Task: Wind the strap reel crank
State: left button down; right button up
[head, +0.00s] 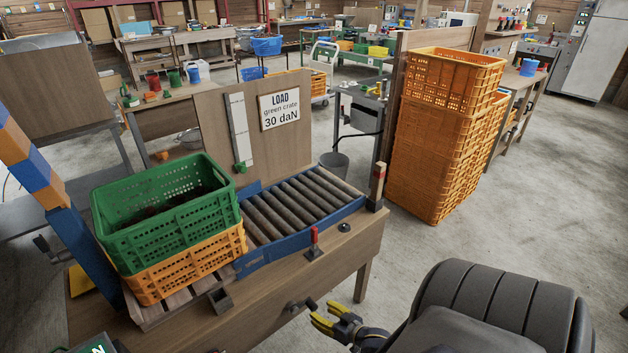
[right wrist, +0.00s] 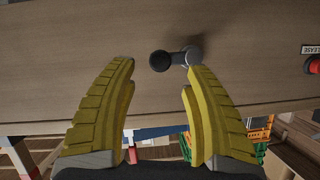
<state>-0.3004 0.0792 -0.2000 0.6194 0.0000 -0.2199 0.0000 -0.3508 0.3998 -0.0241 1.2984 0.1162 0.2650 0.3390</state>
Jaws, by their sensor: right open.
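The crank (head: 305,304) is a small dark handle on the front face of the wooden bench. In the right wrist view, its black round knob (right wrist: 160,61) sticks out beside a grey metal hub. My right gripper (head: 331,315) has yellow fingers and is open just right of the crank in the head view. In the right wrist view, the knob lies near and between the open fingertips (right wrist: 160,72), and I see no grip on it. The reel and strap cannot be made out. My left gripper is not in view.
A green crate (head: 165,221) sits on an orange crate (head: 190,262) on the bench, left of a roller conveyor (head: 300,205). A red lever (head: 314,240) stands at the bench edge. A red button (right wrist: 313,65) sits right of the crank. Orange crates (head: 440,130) are stacked behind.

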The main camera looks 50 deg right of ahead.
aim_at(315, 309)
jog(key=shift+x, duration=2.55)
grip_shut()
